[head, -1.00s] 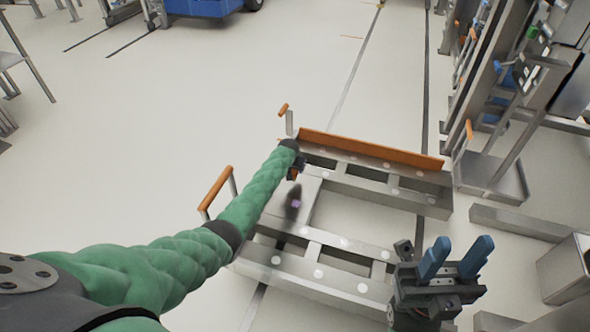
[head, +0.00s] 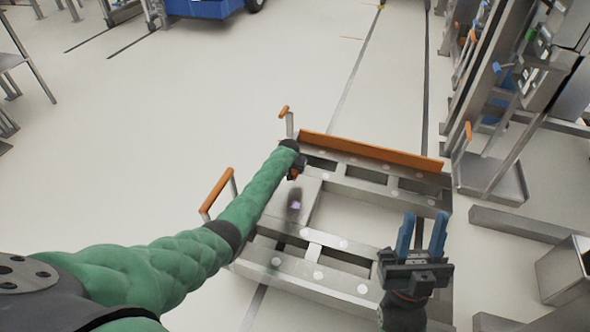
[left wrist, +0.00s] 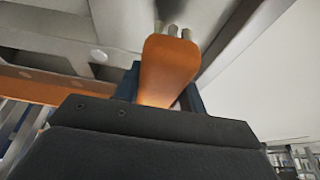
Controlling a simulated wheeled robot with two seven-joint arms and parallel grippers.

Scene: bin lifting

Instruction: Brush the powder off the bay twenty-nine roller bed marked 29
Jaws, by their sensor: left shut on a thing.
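The roller bed is a low steel frame (head: 342,244) with pale round discs on its rails and an orange back rail (head: 370,149). No number 29 is readable. My left gripper (head: 298,168) is shut on an orange handle, seen close in the left wrist view (left wrist: 168,70). Below the gripper, a dark blurred shape, possibly the brush head (head: 294,198), is over a bed plate beside a small lilac patch (head: 296,206). A faint dark smudge, possibly powder (head: 272,258), lies on the front left rail. My right gripper (head: 422,228) is open and empty, over the bed's right side.
An orange-handled post (head: 217,194) stands at the bed's left, with a smaller one (head: 286,114) behind. Steel racks and a trolley (head: 490,178) stand at right. A steel box (head: 570,280) is at lower right.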

